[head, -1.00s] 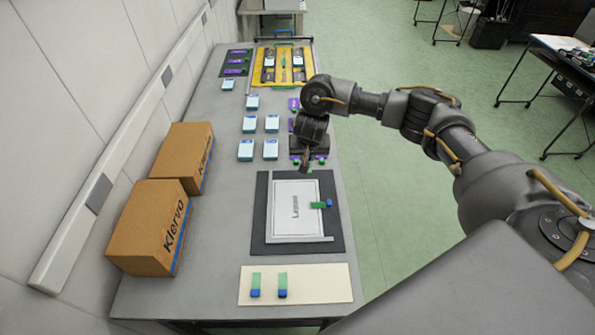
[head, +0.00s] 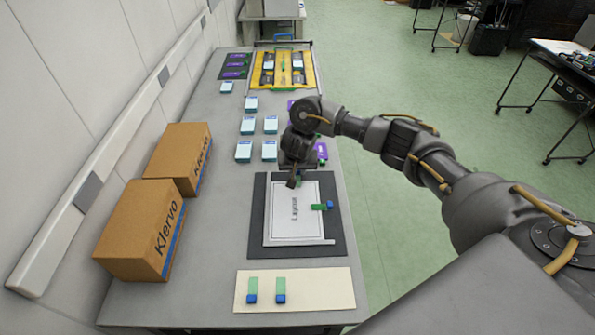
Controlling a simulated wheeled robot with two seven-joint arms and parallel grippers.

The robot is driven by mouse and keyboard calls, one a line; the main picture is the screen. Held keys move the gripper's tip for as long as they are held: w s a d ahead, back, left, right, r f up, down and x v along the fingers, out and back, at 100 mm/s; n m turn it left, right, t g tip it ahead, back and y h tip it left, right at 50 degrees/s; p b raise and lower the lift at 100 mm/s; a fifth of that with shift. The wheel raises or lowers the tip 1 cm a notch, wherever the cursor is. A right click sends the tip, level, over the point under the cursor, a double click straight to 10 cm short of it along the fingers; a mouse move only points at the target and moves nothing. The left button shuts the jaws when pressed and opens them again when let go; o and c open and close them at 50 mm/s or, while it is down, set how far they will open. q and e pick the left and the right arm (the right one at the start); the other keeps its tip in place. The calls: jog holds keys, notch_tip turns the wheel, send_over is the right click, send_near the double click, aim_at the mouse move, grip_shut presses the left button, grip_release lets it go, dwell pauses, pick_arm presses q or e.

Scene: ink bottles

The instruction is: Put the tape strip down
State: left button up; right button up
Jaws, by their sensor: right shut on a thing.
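My right gripper (head: 293,184) is over the far edge of the white sheet (head: 285,225), which lies on a dark mat (head: 257,215). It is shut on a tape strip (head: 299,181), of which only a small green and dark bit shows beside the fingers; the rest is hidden. Whether the strip touches the sheet I cannot tell. Two more green strips with blue ends, a left one (head: 253,288) and a right one (head: 280,288), lie on a cream board nearest me. My left gripper is out of view.
The cream board (head: 325,290) is at the near end of the grey table. Two cardboard boxes (head: 135,240) stand along the left. Several pale blue-topped boxes (head: 243,152) stand beyond the mat. A yellow tray (head: 258,77) is at the far end. Purple items (head: 320,150) are partly behind my arm.

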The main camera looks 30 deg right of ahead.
jog(key=shift+f, duration=0.15)
jog(key=o, duration=0.7)
jog(key=p+v, duration=0.9)
jog(key=v, duration=0.3)
jog(key=shift+p, duration=0.4)
